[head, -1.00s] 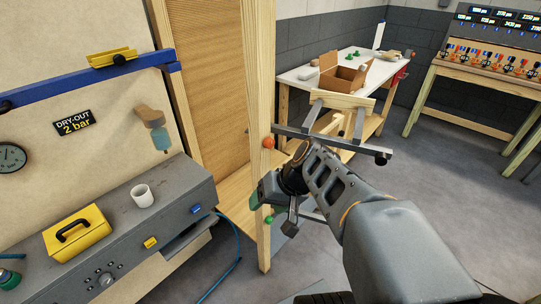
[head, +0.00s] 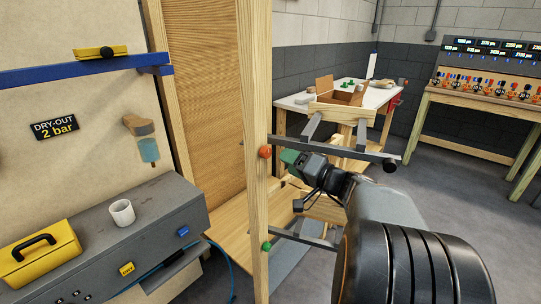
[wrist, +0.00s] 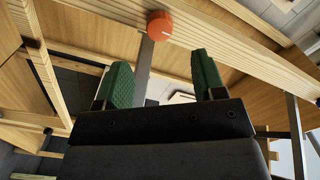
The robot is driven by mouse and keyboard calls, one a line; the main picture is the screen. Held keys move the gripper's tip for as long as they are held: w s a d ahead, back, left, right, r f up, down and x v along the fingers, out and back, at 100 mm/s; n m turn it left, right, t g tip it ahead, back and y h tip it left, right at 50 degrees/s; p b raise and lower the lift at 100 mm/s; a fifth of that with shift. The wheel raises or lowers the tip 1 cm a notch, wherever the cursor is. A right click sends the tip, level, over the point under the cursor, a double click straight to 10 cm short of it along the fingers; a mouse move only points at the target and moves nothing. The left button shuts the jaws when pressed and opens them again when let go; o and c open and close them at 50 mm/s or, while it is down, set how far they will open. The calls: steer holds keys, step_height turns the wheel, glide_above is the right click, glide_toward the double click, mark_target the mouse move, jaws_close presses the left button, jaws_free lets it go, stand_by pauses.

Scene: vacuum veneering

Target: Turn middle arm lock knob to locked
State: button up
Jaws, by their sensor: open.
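An orange-red knob (head: 265,152) sits on the wooden post (head: 256,200), at the end of a dark metal arm. A green knob (head: 266,246) sits lower on the same post, at a lower arm. I cannot tell from labels which is the middle one. In the wrist view the orange knob (wrist: 160,26) lies ahead of the fingers, roughly in line with the gap, with a faint pale mark on its face. My gripper (wrist: 164,82), with green pads, is open and empty, apart from the knob. In the head view my gripper (head: 288,160) is just right of the post, near knob height.
Metal arms (head: 340,146) reach out right of the post, close to my gripper. A grey cabinet (head: 160,218) with a white cup (head: 122,212) and yellow case (head: 38,254) stands left. A white table (head: 300,100) with a cardboard box is behind. Floor at right is clear.

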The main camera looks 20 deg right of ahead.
mark_target(269, 154)
steer(key=x, duration=0.7)
steer(key=shift+w+a, duration=0.15)
steer(key=shift+w, duration=0.2)
steer(key=c, duration=0.9)
